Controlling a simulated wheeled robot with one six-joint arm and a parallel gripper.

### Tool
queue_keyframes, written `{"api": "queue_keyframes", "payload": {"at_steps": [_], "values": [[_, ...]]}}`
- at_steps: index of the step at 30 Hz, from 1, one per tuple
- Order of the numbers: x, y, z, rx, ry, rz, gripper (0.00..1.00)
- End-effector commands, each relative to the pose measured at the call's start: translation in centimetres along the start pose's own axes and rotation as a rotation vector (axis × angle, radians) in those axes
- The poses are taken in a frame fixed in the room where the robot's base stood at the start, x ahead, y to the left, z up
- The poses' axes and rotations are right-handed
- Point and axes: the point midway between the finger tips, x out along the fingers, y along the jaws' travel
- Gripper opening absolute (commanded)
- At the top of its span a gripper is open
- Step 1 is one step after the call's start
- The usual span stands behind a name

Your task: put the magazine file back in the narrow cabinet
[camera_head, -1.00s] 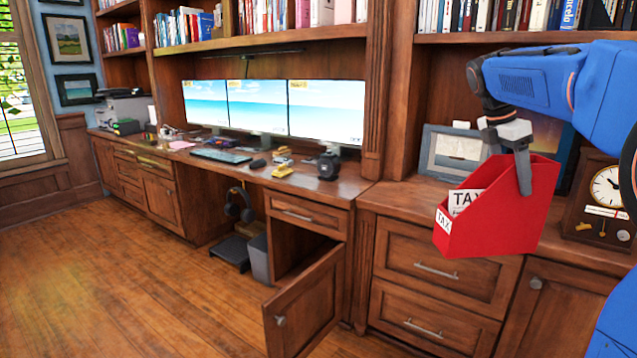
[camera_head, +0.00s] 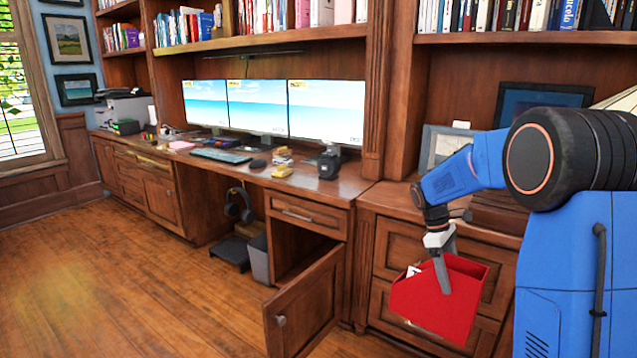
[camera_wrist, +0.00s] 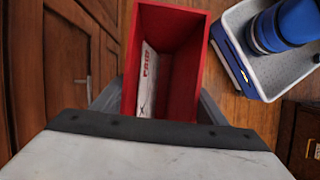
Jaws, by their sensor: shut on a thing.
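The red magazine file (camera_head: 437,303) hangs tilted in my gripper (camera_head: 442,277), in front of the drawers at the right of the head view. In the wrist view the file (camera_wrist: 190,75) shows from its open top, with a white printed sheet inside. My gripper is shut on it, a finger on either side. The narrow cabinet (camera_head: 285,255) stands under the desk, left of the file. Its door (camera_head: 308,308) is swung wide open and its inside looks empty where visible.
A drawer front (camera_head: 308,217) sits above the open cabinet. A grey bin (camera_head: 258,258) and headphones (camera_head: 238,207) on a stand are left of it. Monitors (camera_head: 258,107) stand on the desk. The wood floor (camera_head: 150,290) at the left is clear.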

Motion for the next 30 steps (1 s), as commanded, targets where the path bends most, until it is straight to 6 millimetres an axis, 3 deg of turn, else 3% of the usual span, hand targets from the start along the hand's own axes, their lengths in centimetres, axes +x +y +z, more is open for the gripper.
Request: {"api": "queue_keyframes", "payload": {"at_steps": [3, 15, 24, 30], "values": [[3.9, -0.3, -3.1, 0.095, -0.004, -0.045, 0.2], [15.3, -1.2, -12.0, 0.403, -0.003, -0.17, 0.2], [23.2, -1.8, -18.2, 0.618, -0.004, -0.259, 0.2], [27.2, -2.0, -21.5, 0.732, -0.001, -0.304, 0.2]]}}
